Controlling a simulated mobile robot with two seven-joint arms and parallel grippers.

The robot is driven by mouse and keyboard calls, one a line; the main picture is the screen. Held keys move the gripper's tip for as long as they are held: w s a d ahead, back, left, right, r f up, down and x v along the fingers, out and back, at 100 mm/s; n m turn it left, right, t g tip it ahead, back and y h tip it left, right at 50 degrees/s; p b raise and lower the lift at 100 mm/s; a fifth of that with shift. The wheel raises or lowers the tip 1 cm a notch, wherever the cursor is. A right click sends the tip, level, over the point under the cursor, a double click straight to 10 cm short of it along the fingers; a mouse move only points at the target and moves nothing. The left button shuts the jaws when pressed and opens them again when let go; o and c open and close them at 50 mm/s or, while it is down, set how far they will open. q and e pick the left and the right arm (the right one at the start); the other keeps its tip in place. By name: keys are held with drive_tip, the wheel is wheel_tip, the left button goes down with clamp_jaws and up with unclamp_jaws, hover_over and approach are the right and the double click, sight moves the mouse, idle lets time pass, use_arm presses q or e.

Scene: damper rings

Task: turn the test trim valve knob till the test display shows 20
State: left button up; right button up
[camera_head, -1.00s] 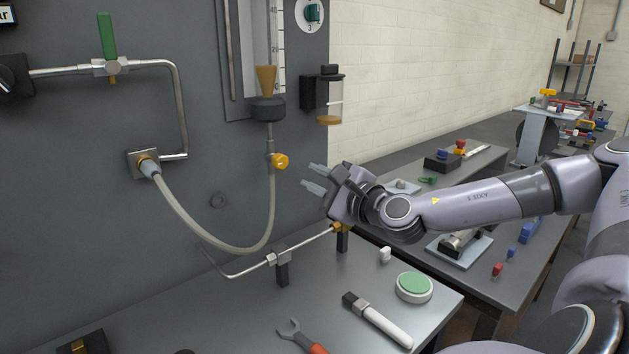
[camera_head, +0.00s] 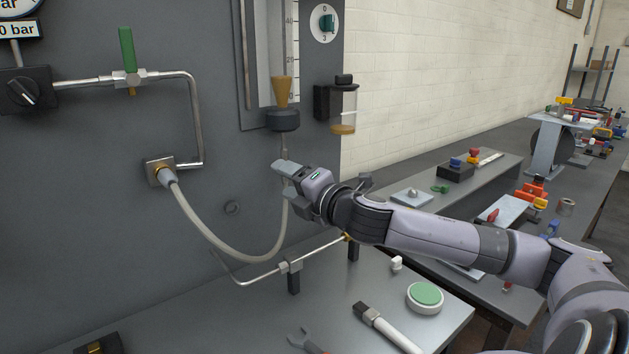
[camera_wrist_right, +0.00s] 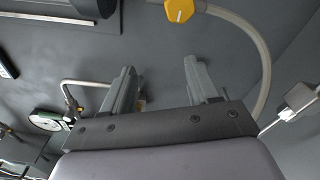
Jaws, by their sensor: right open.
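A yellow valve knob (camera_wrist_right: 180,11) shows at the top of the right wrist view, beyond the fingertips and apart from them. In the head view it is hidden behind my right gripper (camera_head: 284,173), below the flow tube. My right gripper is open and empty in the wrist view (camera_wrist_right: 162,72). A black knob (camera_head: 24,93) sits on the panel at the far left, below a display (camera_head: 18,29). The display is cut off by the frame edge; its visible part reads "0 bar". I see no label telling which knob is the test trim valve. My left gripper is out of view.
A clear hose (camera_head: 215,243) loops below my right gripper. A green-handled valve (camera_head: 128,60) and metal pipe stand out from the panel. A small cylinder (camera_head: 343,110) hangs nearby.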

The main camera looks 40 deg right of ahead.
drive_tip(key=d+f+m, duration=0.1)
drive_tip(key=d+m, duration=0.1)
drive_tip(key=m, duration=0.9)
drive_tip(key=d+m+h+p, duration=0.1)
drive_tip(key=d+m, duration=0.2)
drive_tip(key=m, duration=0.9)
drive_tip(key=shift+s+d+f, duration=0.35)
drive_tip(key=shift+s, duration=0.1)
drive_tip(key=shift+w, duration=0.1)
drive_tip(key=w, duration=0.2)
drive_tip(key=w+b, duration=0.1)
drive_tip(key=w, duration=0.4)
drive_tip(key=shift+d, duration=0.4)
drive_tip(key=shift+w+d, duration=0.1)
drive_tip(key=shift+w, duration=0.8)
